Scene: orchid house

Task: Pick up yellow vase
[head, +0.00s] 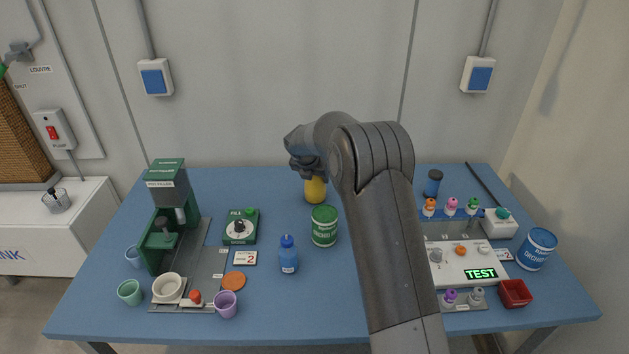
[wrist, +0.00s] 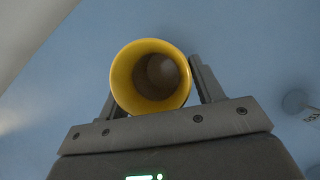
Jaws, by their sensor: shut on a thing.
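The yellow vase (head: 315,191) stands near the back middle of the blue table, its upper part hidden behind my gripper in the head view. In the wrist view I look down into the open mouth of the yellow vase (wrist: 151,77), which sits between the two fingers. My gripper (wrist: 155,88) is shut on the vase, one finger on each side. In the head view my gripper (head: 312,172) is over the vase's top. I cannot tell whether the vase's base touches the table.
A green can (head: 324,226) stands just in front of the vase, with a blue bottle (head: 289,256) nearer. A green dial box (head: 241,227) and a filler machine (head: 168,215) are at left. A test panel (head: 466,262) is at right. The table (head: 265,187) is clear left of the vase.

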